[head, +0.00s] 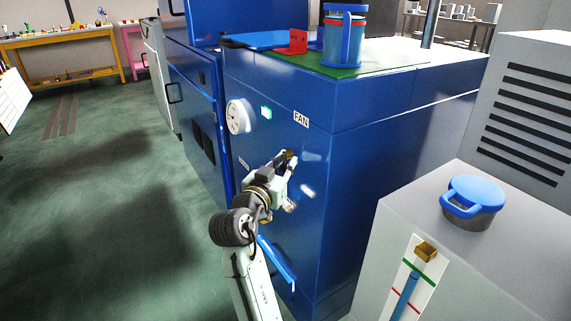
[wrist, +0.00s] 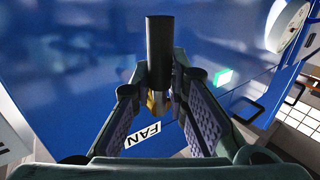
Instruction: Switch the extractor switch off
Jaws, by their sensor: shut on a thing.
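The extractor switch is on the front of a blue cabinet (head: 277,85), below a white FAN label (head: 301,119). In the wrist view it shows as a black lever (wrist: 160,50) with a brass-coloured part (wrist: 157,103) between my fingers. My gripper (head: 289,160) is at the cabinet front, and its fingers (wrist: 161,88) are shut on the switch lever from both sides. In the head view my gripper mostly hides the switch. A small green light (head: 266,112) is lit beside the label; it also shows in the wrist view (wrist: 225,77).
A white round dial (head: 239,116) sits left of the green light. A blue handle (head: 277,262) is lower on the cabinet. A blue canister (head: 343,45) stands on a green mat (head: 395,61) on top. A grey unit with a blue-lidded pot (head: 474,192) stands at right. Green floor is open at left.

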